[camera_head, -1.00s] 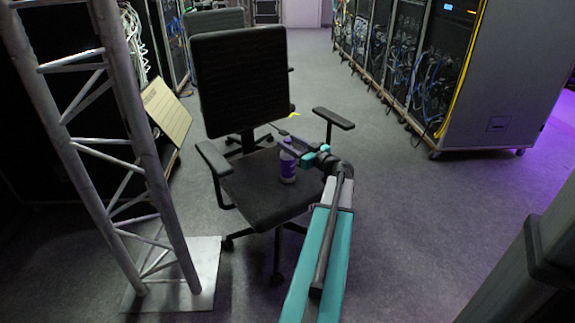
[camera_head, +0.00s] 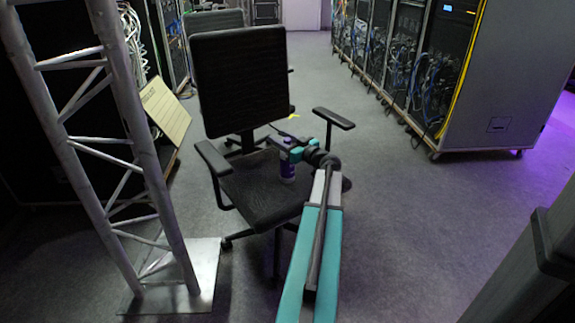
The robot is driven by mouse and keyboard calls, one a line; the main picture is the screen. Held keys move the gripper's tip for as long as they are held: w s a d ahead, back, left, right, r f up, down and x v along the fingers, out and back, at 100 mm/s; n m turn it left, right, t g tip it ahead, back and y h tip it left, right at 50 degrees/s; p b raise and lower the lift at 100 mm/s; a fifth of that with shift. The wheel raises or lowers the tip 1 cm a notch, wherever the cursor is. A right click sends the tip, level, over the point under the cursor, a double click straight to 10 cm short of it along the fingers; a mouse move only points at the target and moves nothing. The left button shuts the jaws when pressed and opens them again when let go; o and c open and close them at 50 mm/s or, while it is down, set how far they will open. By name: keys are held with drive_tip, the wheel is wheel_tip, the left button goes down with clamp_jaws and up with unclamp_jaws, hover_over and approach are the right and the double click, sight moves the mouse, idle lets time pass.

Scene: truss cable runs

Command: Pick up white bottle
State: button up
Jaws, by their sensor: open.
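The chair's backrest (camera_head: 240,80) rises behind the gripper, with armrests on the left (camera_head: 212,157) and right (camera_head: 334,118). A metal truss (camera_head: 150,190) on a base plate stands at left. Cable racks (camera_head: 400,60) line the right.

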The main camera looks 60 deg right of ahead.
clamp_jaws()
drive_tip(key=shift+r, duration=0.15)
idle(0.4)
drive_tip(key=s+a+r+p, duration=0.1)
drive_tip(key=s+r+p, duration=0.1)
drive_tip(key=s, duration=0.6)
drive_tip(key=s+a+r+p, duration=0.1)
drive_tip(key=s+r+p, duration=0.1)
drive_tip(key=s, duration=0.5)
drive_tip(key=shift+s+a+r, duration=0.2)
drive_tip(key=shift+s+r, duration=0.15)
drive_tip(key=shift+s, duration=0.05)
idle(0.4)
